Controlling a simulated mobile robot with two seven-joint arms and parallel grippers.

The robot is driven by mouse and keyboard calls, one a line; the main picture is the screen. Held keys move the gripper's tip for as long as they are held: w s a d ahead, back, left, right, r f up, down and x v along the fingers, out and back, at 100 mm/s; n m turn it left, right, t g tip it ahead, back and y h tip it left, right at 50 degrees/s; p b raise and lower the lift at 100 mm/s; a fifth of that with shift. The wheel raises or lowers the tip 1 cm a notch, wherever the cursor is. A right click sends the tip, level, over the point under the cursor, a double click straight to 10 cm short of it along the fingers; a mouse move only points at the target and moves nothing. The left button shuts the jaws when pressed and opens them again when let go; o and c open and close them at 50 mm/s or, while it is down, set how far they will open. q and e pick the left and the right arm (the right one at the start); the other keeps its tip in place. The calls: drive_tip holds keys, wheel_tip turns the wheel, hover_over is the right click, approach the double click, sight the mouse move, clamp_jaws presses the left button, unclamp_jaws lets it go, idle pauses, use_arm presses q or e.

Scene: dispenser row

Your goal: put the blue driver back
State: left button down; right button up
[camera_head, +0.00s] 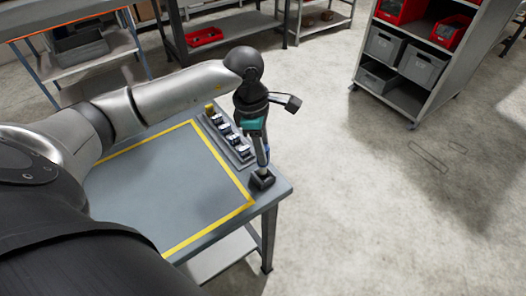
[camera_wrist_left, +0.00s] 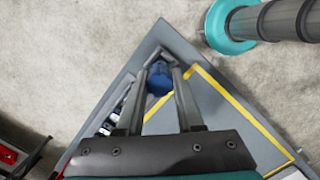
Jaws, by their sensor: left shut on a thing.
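The blue driver (camera_head: 263,158) is upright, or nearly so, under my left gripper (camera_head: 261,143) in the head view. My left gripper is shut on it. In the wrist view the driver's blue round end (camera_wrist_left: 158,79) shows between the two fingers. A small dark holder (camera_head: 262,180) stands at the near right corner of the table, directly below the driver. I cannot tell whether the driver's lower end is inside the holder or just above it. My right gripper is in neither view.
A row of dispensers (camera_head: 229,139) stands along the table's right edge, close beside the gripper. The grey table top (camera_head: 160,190), marked with yellow tape, is otherwise clear. A shelf unit with grey and red bins (camera_head: 420,66) stands farther back at right, across open floor.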

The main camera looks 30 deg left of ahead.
use_arm(q)
drive_tip(key=shift+f, duration=0.85)
drive_tip(key=shift+f+b, duration=0.55)
drive_tip(key=shift+b, duration=0.15)
drive_tip(key=c, duration=0.5)
unclamp_jaws()
drive_tip(key=shift+c, duration=0.2)
drive_tip(key=shift+r+p, duration=0.5)
drive_tip(key=shift+p, duration=0.05)
wheel_tip(320, 180, up, 12)
drive_tip(key=a, duration=0.1)
drive_tip(key=shift+s+a, duration=0.4)
